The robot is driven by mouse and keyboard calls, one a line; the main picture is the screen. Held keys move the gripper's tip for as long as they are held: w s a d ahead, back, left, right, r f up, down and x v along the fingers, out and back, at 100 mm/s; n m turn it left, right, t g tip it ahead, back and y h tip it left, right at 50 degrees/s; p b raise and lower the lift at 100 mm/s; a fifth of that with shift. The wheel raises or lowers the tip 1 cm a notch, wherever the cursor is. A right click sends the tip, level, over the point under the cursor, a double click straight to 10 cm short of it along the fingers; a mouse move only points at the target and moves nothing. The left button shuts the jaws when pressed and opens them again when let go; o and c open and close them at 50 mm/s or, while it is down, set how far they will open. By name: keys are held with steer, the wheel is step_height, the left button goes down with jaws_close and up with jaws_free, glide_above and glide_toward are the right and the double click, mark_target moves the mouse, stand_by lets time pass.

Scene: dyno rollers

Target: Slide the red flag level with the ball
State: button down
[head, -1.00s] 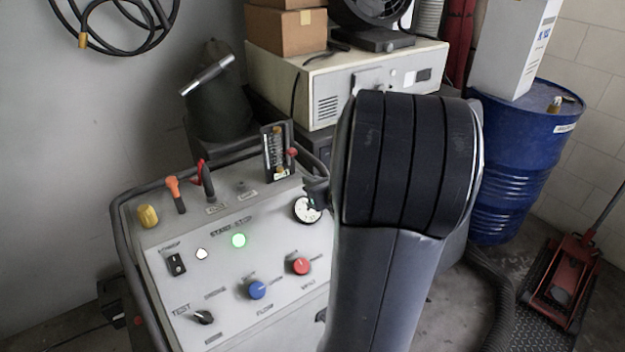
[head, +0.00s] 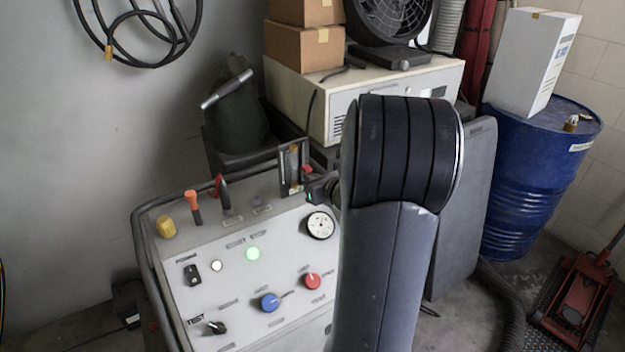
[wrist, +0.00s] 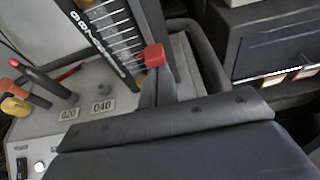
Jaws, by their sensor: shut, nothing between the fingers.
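The flow meter (head: 291,168) is a dark upright frame with a scale, at the back right corner of the grey console. The red flag (head: 308,170) sits on its right edge, partly hidden by my gripper. In the wrist view the flag (wrist: 154,56) is a small red block beside the scale (wrist: 108,35). My gripper (wrist: 154,78) is shut with its fingertips right at the flag, seemingly touching it; nothing is between the fingers. In the head view my gripper (head: 314,182) is small and dark, just below the flag. I cannot make out the ball in either view.
The console (head: 240,225) carries a gauge (head: 320,225), a blue knob (head: 269,302), a red knob (head: 312,281) and an orange-topped lever (head: 193,200). A beige cabinet (head: 400,95) stands behind. A blue drum (head: 530,190) is at the right. My arm covers the middle.

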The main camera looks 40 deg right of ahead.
steer(key=shift+r+b, duration=0.4)
steer(key=shift+r, duration=0.25)
